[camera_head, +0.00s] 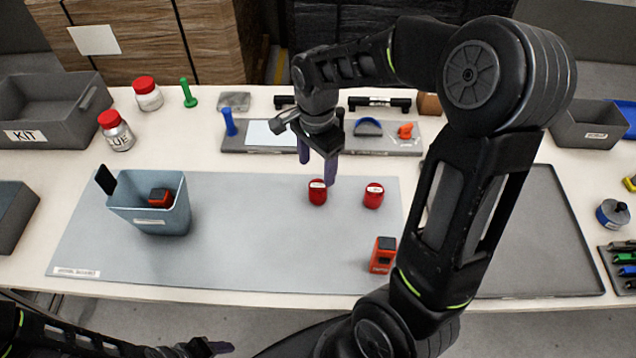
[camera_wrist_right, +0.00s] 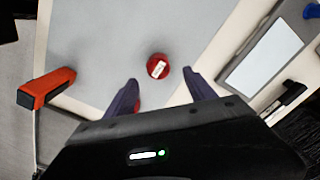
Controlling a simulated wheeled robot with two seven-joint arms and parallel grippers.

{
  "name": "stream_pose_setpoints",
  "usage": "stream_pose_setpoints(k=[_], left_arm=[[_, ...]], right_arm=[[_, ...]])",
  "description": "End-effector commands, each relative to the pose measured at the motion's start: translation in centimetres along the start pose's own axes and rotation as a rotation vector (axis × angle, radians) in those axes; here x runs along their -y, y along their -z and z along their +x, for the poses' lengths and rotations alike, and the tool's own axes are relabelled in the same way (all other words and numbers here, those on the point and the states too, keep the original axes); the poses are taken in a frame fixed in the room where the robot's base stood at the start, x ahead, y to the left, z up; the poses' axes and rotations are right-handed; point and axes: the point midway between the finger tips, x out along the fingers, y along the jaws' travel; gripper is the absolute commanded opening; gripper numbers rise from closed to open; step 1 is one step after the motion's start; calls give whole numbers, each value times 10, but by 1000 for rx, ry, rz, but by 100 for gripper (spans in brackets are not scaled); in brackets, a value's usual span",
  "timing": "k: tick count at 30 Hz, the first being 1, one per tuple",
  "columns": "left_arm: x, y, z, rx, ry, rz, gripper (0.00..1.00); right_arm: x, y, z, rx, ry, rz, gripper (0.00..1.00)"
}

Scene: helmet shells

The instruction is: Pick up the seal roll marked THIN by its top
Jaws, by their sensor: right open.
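Two small red rolls with white labels stand on the grey mat: a left one (camera_head: 317,193) and a right one (camera_head: 374,196). Their label print is too small to read, so I cannot tell which is marked THIN. My right gripper (camera_head: 317,166) is open and empty, pointing down just behind and above the left roll. In the right wrist view a red roll (camera_wrist_right: 158,67) with a white label lies ahead of the open fingers (camera_wrist_right: 160,88). Some red also shows beside the left finger there. My left gripper (camera_head: 215,348) is low at the bottom edge, partly cut off.
An orange-and-black device (camera_head: 383,255) stands on the mat's (camera_head: 250,250) front right. A blue-grey bin (camera_head: 150,215) holds another orange item at left. A grey tray (camera_head: 545,255) lies at right. A board with a blue part and clips (camera_head: 390,146) is behind. The mat's middle is clear.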

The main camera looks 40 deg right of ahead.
Motion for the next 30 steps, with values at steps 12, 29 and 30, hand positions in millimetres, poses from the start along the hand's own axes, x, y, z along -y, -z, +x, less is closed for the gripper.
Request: stream_pose_setpoints(k=[12, 29, 30], left_arm=[[-1, 0, -2, 0, 1, -1, 62], [-4, -1, -11, 2, 3, -2, 62], [-4, -1, -13, 3, 4, -2, 62]], right_arm=[[0, 0, 23, 0, -2, -1, 64], [-3, 0, 49, 1, -5, 0, 64], [-4, 0, 55, 1, -6, -1, 64]])
